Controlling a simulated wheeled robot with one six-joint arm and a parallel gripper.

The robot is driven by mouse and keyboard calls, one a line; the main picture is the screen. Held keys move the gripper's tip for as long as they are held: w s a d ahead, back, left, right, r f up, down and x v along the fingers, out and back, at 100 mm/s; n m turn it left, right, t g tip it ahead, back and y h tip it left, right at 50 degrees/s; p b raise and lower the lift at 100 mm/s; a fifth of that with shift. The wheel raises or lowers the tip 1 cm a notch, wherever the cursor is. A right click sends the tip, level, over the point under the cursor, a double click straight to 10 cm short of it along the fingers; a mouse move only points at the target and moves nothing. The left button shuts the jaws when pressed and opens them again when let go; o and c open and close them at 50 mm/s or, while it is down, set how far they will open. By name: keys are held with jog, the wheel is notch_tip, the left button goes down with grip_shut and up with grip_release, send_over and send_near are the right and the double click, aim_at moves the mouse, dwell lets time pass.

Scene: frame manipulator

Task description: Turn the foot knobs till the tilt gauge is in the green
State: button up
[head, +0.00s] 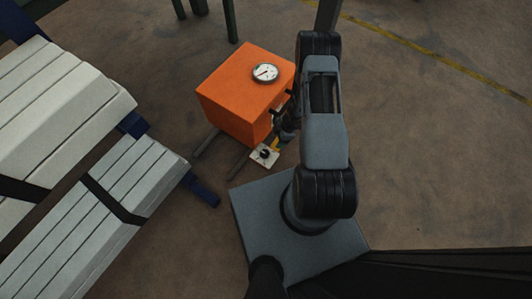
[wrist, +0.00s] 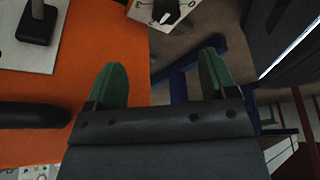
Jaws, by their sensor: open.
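The orange box (head: 232,97) stands on the floor, with a round white tilt gauge (head: 265,73) on its top. The dial is too small to tell which colour the needle is on. A white plate with a black foot knob (head: 264,154) sits low at the box's near side. The knob also shows at the top edge of the wrist view (wrist: 165,11), partly cut off. My gripper (wrist: 162,80) is open, with its green fingers apart and nothing between them. The knob lies beyond the fingertips, not touching them. In the head view my arm partly hides the gripper.
Pale slatted stacks with dark straps (head: 120,185) fill the left side. A black lever on a white plate (wrist: 36,25) and a black bar (wrist: 34,115) show by the orange face in the wrist view. Open floor (head: 430,150) lies to the right.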

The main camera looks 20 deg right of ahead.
aim_at(266, 153)
jog(key=shift+y, duration=0.3)
jog(key=b+x, duration=0.2)
jog(key=x, duration=0.2)
jog(key=b+x, duration=0.2)
jog(key=x, duration=0.3)
jog(key=s+b+x, duration=0.1)
jog(key=b+x, duration=0.1)
jog(key=x, duration=0.3)
jog(key=shift+a+f, duration=0.15)
jog(key=shift+f, duration=0.05)
jog(key=shift+c, duration=0.3)
jog(key=c, duration=0.8)
jog(key=shift+c, duration=0.3)
